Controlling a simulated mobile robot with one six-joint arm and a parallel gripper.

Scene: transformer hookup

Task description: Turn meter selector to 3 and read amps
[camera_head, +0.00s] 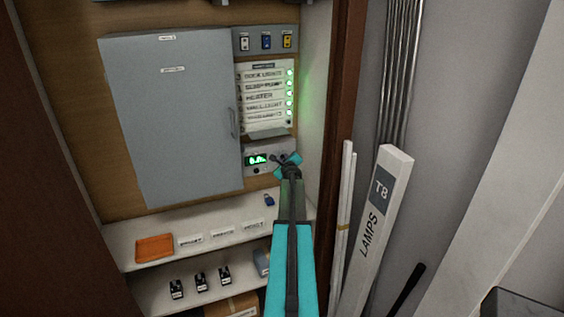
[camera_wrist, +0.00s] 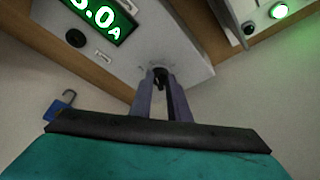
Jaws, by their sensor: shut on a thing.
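The meter (camera_head: 262,171) is a light grey box below the list of circuit labels. Its green display (camera_head: 257,160) is lit; in the wrist view the display (camera_wrist: 103,17) shows digits ending in "0" with an "A", and its left part is cut off. My gripper (camera_head: 279,158) reaches the right part of the meter's face. In the wrist view my gripper (camera_wrist: 160,80) is shut on a small dark selector knob (camera_wrist: 160,72) on the meter (camera_wrist: 165,40). The fingers hide most of the knob, and its position number cannot be read.
A grey cabinet door (camera_head: 172,115) is closed left of the meter. A label panel (camera_head: 265,95) with green lights is above. A shelf below holds an orange tray (camera_head: 154,248) and a blue padlock (camera_head: 269,199). A lamp box (camera_head: 380,215) leans at right.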

